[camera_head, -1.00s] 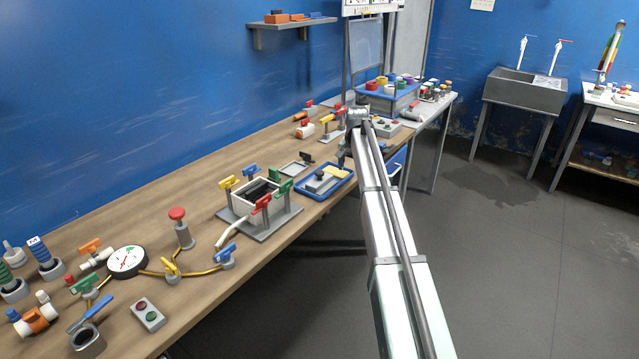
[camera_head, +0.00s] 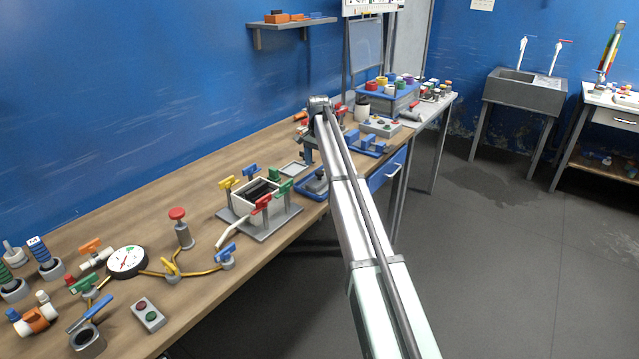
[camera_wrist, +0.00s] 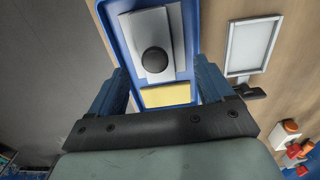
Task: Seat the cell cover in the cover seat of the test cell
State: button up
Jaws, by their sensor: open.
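The cell cover is a light grey plate (camera_wrist: 150,28) with a round black knob. It lies in a blue tray (camera_wrist: 112,35), and part of it shows in the head view (camera_head: 316,184). My gripper (camera_wrist: 160,68) is open and empty above the tray, with one blue finger on each side of the knob in the picture; the knob is apart from both. In the head view my gripper (camera_head: 308,157) is partly hidden by my arm. The test cell (camera_head: 237,205) is a white box with dark plates inside, on a grey base to the left.
A yellow pad (camera_wrist: 166,97) lies in the tray, close to my gripper. A small grey-rimmed tray (camera_wrist: 229,47) lies beside it. Coloured clamps, such as a red-handled one (camera_head: 262,203), stand around the cell. A tall red-topped knob (camera_head: 178,214) stands left of it.

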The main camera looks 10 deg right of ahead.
aim_at(320, 172)
jog(key=shift+s+d+f, duration=0.1)
jog(key=shift+s+f, duration=0.05)
jog(key=shift+f, duration=1.4)
jog(key=shift+s+f, duration=0.15)
jog(key=shift+f, duration=1.4)
jog(key=shift+c, duration=0.2)
jog(key=shift+r, duration=0.1)
jog(key=c, duration=1.2)
